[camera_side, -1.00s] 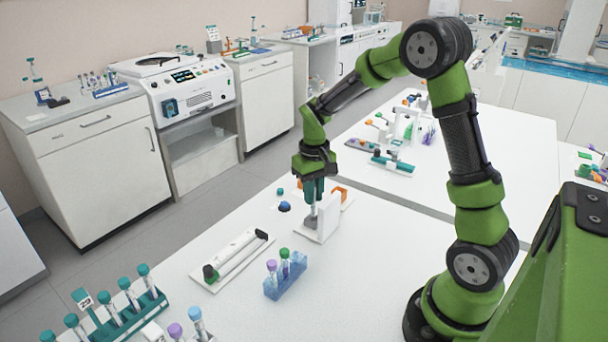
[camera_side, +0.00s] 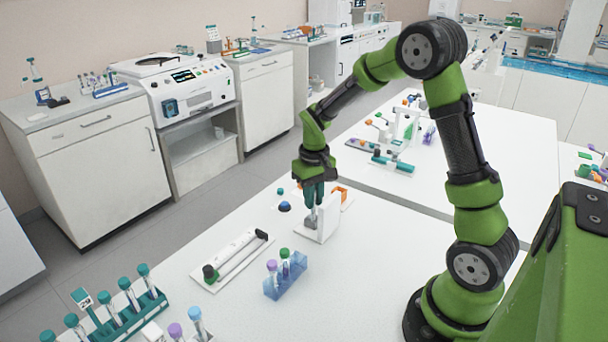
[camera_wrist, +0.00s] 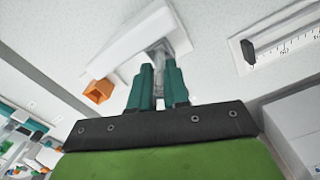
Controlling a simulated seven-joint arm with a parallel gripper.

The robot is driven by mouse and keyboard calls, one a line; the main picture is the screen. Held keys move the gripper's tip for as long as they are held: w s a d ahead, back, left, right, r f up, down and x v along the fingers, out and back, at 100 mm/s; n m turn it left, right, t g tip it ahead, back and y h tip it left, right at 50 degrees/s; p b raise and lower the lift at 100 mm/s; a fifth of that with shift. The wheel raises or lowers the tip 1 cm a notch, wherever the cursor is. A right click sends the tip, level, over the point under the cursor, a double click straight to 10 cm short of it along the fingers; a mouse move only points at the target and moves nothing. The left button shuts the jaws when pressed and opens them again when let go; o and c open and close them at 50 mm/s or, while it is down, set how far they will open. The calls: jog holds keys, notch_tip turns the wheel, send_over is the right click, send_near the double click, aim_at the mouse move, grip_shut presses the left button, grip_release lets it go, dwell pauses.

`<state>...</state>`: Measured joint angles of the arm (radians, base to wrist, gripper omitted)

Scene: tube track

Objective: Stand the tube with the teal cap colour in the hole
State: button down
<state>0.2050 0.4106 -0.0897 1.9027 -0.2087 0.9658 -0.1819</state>
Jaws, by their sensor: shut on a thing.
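In the side view my gripper (camera_side: 313,203) points down beside a white upright block on a pale base (camera_side: 328,222). Its teal fingers are shut on a clear greyish tube (camera_wrist: 181,38), seen just past the fingertips in the wrist view, where my gripper (camera_wrist: 159,70) also shows. The tube's cap is hidden between the fingers, so I cannot tell its colour. The tube's lower end is close to the block's base; I cannot tell whether it touches. No hole can be made out clearly.
A blue rack (camera_side: 286,277) with purple and green caps stands nearer the camera. A teal rack (camera_side: 130,318) of teal-capped tubes is at lower left. An orange piece (camera_side: 341,191) sits behind the block.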

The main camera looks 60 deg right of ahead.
jog(key=shift+f, duration=0.3)
jog(key=c, duration=1)
grip_release()
jog(key=shift+c, duration=0.2)
notch_tip(320, 180, up, 17)
dwell(0.4)
jog(key=s+a+r+t+y, duration=0.1)
jog(key=s+a+t, duration=0.6)
jog(key=s+a, duration=0.7)
jog(key=shift+s+a+n+y, duration=0.15)
jog(key=shift+s+n+y, duration=0.15)
jog(key=shift+y, duration=0.2)
